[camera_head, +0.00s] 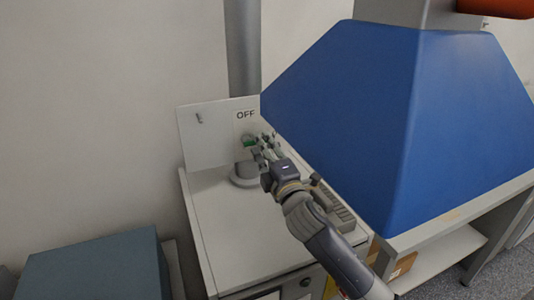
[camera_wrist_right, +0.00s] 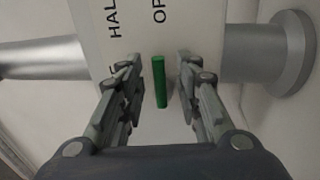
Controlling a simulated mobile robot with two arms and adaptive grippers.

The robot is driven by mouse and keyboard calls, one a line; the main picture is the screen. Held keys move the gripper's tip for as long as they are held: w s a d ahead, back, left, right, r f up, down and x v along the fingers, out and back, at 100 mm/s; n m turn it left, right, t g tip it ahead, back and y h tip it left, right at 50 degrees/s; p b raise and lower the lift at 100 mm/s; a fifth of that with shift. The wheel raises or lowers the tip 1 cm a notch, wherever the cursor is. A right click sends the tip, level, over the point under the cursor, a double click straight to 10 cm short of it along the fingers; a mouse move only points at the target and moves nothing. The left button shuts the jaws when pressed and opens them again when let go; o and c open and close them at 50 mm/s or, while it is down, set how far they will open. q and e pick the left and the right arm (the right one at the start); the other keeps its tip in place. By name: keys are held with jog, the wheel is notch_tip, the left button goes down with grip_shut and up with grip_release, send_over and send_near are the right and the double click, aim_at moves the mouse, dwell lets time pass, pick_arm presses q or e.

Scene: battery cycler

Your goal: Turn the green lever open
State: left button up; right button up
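The green lever (camera_head: 249,141) is a small green bar in front of a white panel (camera_head: 215,125) marked "OFF" in the head view. In the right wrist view the green lever (camera_wrist_right: 159,82) stands upright between my right gripper's fingers (camera_wrist_right: 161,88). The fingers are open, one on each side, with gaps between them and the lever. In the head view my right gripper (camera_head: 264,155) reaches up to the panel and partly hides the area by the lever. My left gripper is not in view.
A large blue hood (camera_head: 345,100) hangs just right of my right arm. A metal pipe (camera_wrist_right: 40,58) and round flange (camera_wrist_right: 290,52) flank the lever. The white cabinet top (camera_head: 235,225) is clear at its front left. A dark blue-grey box (camera_head: 95,270) stands lower left.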

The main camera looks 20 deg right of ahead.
jog(key=s+f, duration=0.2)
jog(key=s, duration=0.9)
jog(key=shift+s+d+f, duration=0.15)
jog(key=shift+s, duration=0.2)
